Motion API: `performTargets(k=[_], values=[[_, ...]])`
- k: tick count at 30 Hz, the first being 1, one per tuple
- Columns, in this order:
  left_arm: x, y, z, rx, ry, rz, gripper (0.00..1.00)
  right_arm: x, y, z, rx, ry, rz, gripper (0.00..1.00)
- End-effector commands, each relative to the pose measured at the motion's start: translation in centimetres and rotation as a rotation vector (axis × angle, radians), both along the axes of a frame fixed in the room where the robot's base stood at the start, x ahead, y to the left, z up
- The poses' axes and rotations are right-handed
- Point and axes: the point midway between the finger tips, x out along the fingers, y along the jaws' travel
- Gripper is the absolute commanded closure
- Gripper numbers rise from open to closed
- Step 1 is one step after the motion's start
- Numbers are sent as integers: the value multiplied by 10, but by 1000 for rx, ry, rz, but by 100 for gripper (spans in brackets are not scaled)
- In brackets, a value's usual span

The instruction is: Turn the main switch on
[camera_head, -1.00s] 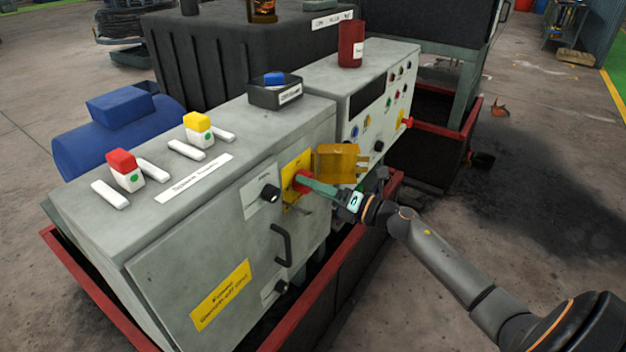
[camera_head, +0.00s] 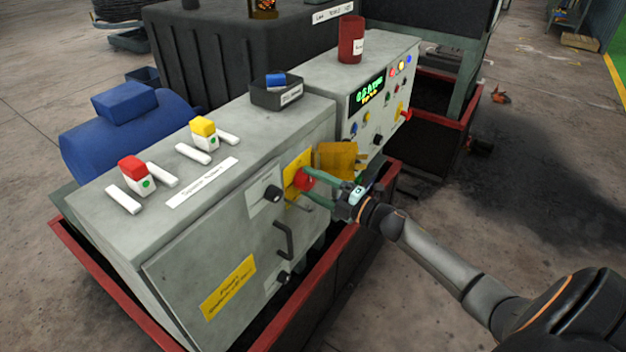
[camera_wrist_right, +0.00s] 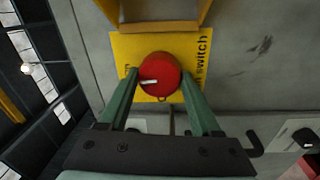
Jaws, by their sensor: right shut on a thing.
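The main switch is a round red knob (camera_head: 303,179) with a white mark on a yellow plate (camera_head: 297,164), on the front of the grey cabinet. It also shows in the right wrist view (camera_wrist_right: 160,75), where the yellow plate (camera_wrist_right: 122,48) carries partly hidden lettering ending in "switch". My right gripper (camera_head: 314,181) is at the knob, its two green fingers on either side of it and shut on it. In the wrist view the right gripper (camera_wrist_right: 160,85) has the knob between its fingertips. The lit green display (camera_head: 367,90) is on the panel beside. My left gripper is not in view.
An orange-yellow open cover (camera_head: 338,160) juts out just right of the knob. A black selector (camera_head: 273,193) and a door handle (camera_head: 284,240) sit left and below. A red-rimmed tray (camera_head: 322,290) surrounds the cabinet base. Open floor lies to the right.

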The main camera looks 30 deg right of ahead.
Motion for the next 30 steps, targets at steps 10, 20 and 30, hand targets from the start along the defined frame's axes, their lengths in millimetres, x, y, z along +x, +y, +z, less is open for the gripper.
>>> performTargets(k=[10,20,30], values=[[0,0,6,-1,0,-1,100,0,0,0,69,29,1,91],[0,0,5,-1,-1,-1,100,0,0,0,75,31,0,91],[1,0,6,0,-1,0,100,0,0,0,73,30,1,5]])
